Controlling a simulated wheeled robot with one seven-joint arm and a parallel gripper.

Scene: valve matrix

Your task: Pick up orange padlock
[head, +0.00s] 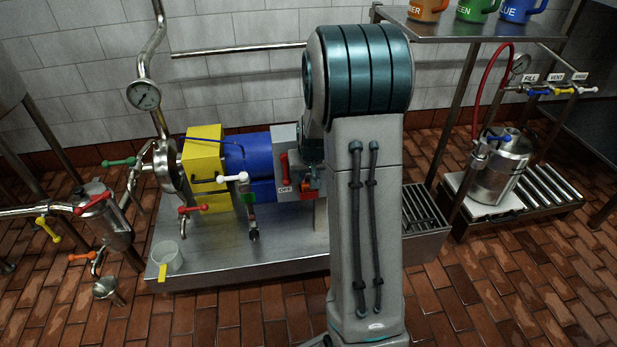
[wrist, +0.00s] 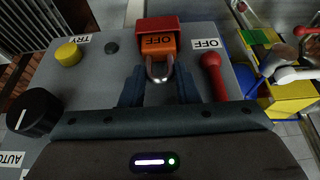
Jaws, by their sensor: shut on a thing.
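The orange padlock (wrist: 157,46) is at the top middle of the wrist view, against the grey control box (wrist: 100,75). Its front bears dark lettering, a red part covers its upper end, and its silver shackle (wrist: 158,72) points toward me. My gripper (wrist: 158,88) has its dark fingers on either side of the padlock and is shut on it. The exact contact is hard to see. In the head view, a small orange-red patch (head: 307,189) shows at the box beside my arm. My arm hides most of my gripper there.
A red lever handle (wrist: 213,75) stands close to the right of the padlock, by an OFF label. A black knob (wrist: 33,112) and a yellow button (wrist: 68,54) are on the left. A blue motor (head: 248,160) and yellow block (head: 203,165) sit left of the box.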

